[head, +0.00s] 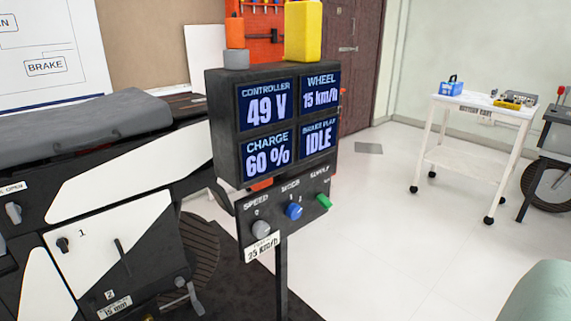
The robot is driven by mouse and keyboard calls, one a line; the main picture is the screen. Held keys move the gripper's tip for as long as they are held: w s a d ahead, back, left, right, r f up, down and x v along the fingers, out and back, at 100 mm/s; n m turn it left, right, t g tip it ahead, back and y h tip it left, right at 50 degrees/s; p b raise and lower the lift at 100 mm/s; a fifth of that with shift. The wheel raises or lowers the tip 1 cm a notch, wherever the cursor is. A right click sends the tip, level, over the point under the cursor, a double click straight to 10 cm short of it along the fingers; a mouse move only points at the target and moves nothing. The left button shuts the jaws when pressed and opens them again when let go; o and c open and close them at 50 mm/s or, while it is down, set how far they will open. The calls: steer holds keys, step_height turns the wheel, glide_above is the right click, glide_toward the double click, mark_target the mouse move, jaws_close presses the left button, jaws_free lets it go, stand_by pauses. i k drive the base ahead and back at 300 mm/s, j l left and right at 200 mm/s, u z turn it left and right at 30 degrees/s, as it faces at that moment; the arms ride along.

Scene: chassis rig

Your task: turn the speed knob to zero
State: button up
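The speed knob (261,229) is a round grey knob at the left end of a dark control panel (246,230). The word SPEED and a 0 mark are printed above it. A white tag (262,248) reading 25 km/h sits just below it. Where the knob points is too small to tell. The display box (222,129) above shows controller 49 V, wheel 15 km/h, charge 60 % and IDLE. My gripper is not in view.
A blue mode knob (295,211) and a green supply control (323,201) sit right of the speed knob. A post (281,280) carries the panel. The black and white chassis (129,162) stands left. A white cart (478,152) stands far right, with open floor between.

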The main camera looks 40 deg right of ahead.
mark_target(261, 230)
steer(key=k+l, duration=0.2)
steer(key=k+l+z, duration=0.15)
steer(key=z, duration=0.25)
steer(key=l+z, duration=0.4)
steer(key=j+z, duration=0.1)
steer(key=z, duration=0.75)
steer(key=k+l, duration=0.05)
